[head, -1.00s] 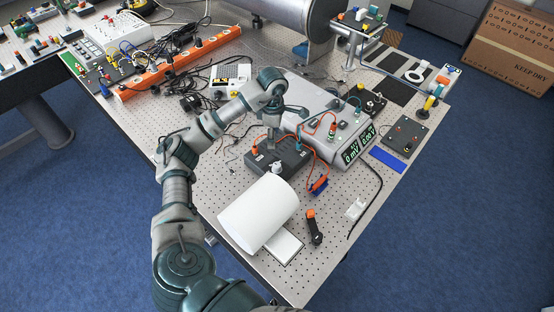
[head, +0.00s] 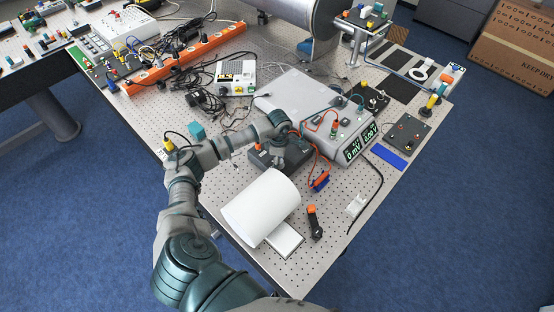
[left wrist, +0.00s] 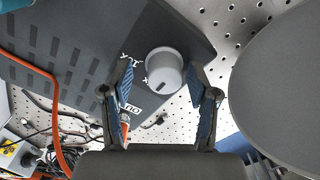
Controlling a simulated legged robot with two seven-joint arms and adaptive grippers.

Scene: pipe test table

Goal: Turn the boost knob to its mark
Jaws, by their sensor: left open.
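The knob (left wrist: 165,66) is a pale grey round cap with a dark pointer line, on a dark box (left wrist: 85,35) with white markings beside it. In the left wrist view the pointer line faces the lower edge of the picture. My left gripper (left wrist: 161,80) is open, with one blue-padded finger on each side of the knob. Whether the pads touch it I cannot tell. In the head view my left gripper (head: 279,163) is over the dark box (head: 257,160) and hides the knob. My right gripper is not in view.
A white roll (head: 260,208) lies close in front of the box; a large grey round shape (left wrist: 285,80) fills the wrist view's right side. An instrument with green displays (head: 340,140) stands behind right. Orange cables (head: 312,152) run nearby. A black-and-orange tool (head: 314,222) lies in front.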

